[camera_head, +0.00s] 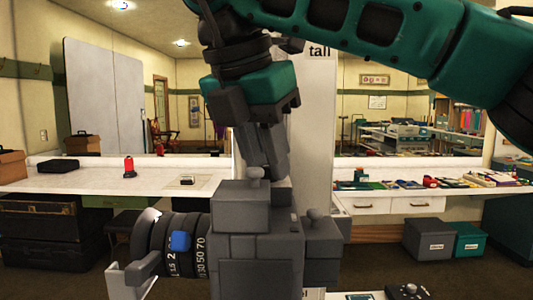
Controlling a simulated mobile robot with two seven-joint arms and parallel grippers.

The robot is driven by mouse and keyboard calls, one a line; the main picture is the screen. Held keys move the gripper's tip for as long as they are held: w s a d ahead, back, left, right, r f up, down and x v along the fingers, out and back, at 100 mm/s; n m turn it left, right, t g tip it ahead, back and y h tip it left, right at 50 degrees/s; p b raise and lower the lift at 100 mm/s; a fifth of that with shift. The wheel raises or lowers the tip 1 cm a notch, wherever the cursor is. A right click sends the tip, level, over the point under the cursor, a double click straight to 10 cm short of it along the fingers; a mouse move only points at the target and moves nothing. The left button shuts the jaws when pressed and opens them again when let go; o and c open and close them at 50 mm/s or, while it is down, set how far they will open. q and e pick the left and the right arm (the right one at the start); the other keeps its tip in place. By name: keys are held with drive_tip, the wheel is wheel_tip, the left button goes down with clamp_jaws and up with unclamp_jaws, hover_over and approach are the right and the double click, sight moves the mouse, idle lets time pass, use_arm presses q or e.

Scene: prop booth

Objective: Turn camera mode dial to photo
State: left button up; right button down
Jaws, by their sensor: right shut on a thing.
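A large grey blocky camera (256,262) stands upright in the middle foreground. My right gripper (270,178) comes down from above on the teal and black arm. Its fingers are shut on a part at the camera's top, behind the raised block (240,198). The part between the fingertips is hidden, so I cannot read the mode dial or its setting. My left gripper is not in view.
A white counter (80,182) behind holds a red lamp (129,167) and a black case (58,166). A pale column (314,130) rises behind the camera. Grey (425,240) and teal (470,240) boxes stand at right. A device with black dials (408,291) shows at the bottom right.

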drive_tip(key=shift+m, duration=0.3)
drive_tip(key=c, duration=0.9)
unclamp_jaws()
drive_tip(key=p+v, duration=0.3)
drive_tip(key=v, duration=1)
drive_tip(key=shift+p, duration=0.3)
drive_tip(key=shift+f, duration=0.1)
